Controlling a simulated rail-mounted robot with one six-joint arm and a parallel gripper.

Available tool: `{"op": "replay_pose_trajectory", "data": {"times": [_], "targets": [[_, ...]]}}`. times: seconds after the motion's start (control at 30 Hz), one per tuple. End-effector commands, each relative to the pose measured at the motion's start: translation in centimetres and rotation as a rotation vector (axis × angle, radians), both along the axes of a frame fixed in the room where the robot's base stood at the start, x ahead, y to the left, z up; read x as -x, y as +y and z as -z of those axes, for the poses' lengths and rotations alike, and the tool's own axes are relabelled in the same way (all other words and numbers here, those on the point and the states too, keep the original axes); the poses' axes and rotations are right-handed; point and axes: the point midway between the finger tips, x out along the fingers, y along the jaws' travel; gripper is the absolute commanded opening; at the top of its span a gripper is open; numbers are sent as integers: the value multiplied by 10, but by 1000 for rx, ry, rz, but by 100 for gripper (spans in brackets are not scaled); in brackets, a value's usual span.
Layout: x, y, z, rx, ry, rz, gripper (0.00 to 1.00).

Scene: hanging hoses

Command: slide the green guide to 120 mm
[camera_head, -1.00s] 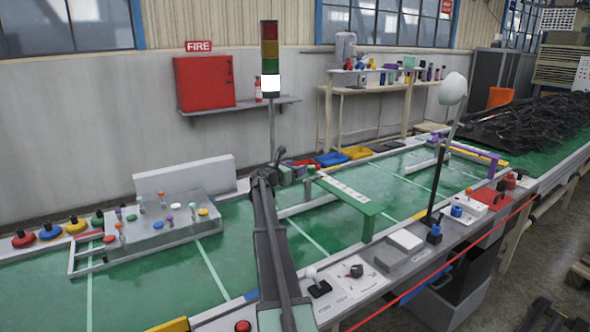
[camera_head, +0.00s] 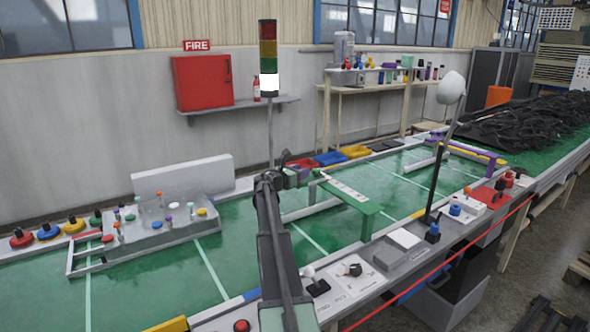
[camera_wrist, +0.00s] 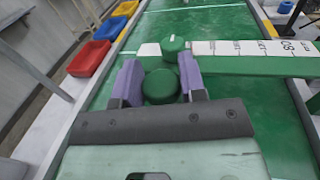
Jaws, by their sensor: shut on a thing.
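The green guide (camera_head: 345,192) is a flat green bar across the green belt, with a white marked scale on top and a leg at its near end. In the wrist view its bar (camera_wrist: 250,66) runs to the right; its printed numbers are partly cut off. My gripper (camera_wrist: 161,80) has its two purple jaws closed on a round green knob (camera_wrist: 160,88) at the bar's far end. A second green knob (camera_wrist: 174,44) with a white mark stands just beyond it. In the head view my gripper (camera_head: 298,178) is at the guide's far end, its grip too small to make out.
Red, blue and yellow bins (camera_head: 330,158) line the belt's far edge. A purple guide (camera_head: 470,150) stands farther right. A lamp (camera_head: 452,88) and small boxes (camera_head: 404,239) occupy the near edge. A clear tray with pegs (camera_head: 165,218) is at left. Bare belt lies on both sides of the green guide.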

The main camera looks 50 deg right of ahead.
Motion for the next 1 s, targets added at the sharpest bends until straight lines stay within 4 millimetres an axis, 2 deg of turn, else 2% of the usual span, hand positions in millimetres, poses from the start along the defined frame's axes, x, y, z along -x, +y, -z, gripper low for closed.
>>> {"op": "replay_pose_trajectory", "data": {"times": [0.03, 0.2, 0.4, 0.6, 0.9, 0.93, 1.0], "targets": [[15, 7, 0, -1, 0, 1, 0], [55, 22, 0, -1, 0, 2, 0], [94, 36, 0, -1, 0, 1, 0], [110, 40, 0, -1, -1, 0, 0], [110, 40, 0, -1, -1, 0, 0], [110, 40, 0, -1, -1, 0, 41], [109, 40, 0, -1, -1, 0, 52]]}}
